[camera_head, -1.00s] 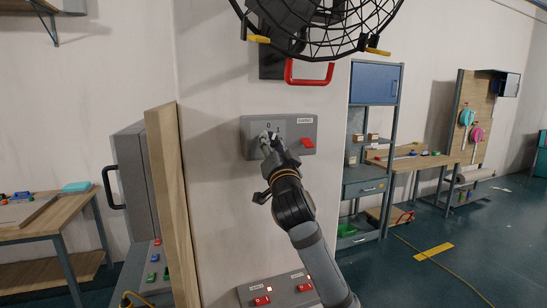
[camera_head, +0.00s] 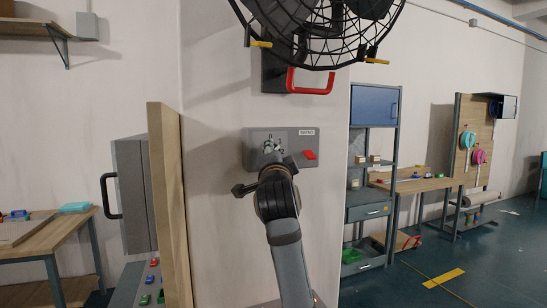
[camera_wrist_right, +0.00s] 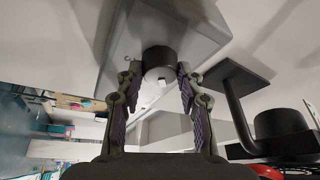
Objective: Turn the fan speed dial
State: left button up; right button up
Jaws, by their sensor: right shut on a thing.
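A grey control panel (camera_head: 256,137) is fixed to the white wall below a black caged fan (camera_head: 345,47). My right gripper (camera_head: 270,147) reaches up to the left part of this panel. In the right wrist view, the dark round dial (camera_wrist_right: 159,60) stands out from the grey panel (camera_wrist_right: 128,45). My right gripper (camera_wrist_right: 158,76) has one finger on each side of the dial and is shut on it. The dial's markings are hidden behind the gripper in the head view. My left gripper is not in view.
A red switch (camera_head: 310,155) sits on the panel's right side. A red handle (camera_head: 311,88) juts out above the panel. A wooden board (camera_head: 168,200) and a grey box (camera_head: 132,195) stand at left. A blue-grey shelf (camera_head: 372,205) stands at right.

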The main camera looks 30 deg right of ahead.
jog(key=o, duration=1.2)
jog(key=shift+c, duration=0.2)
jog(key=v, duration=0.7)
jog(key=shift+s, duration=0.2)
jog(key=shift+a, duration=0.1)
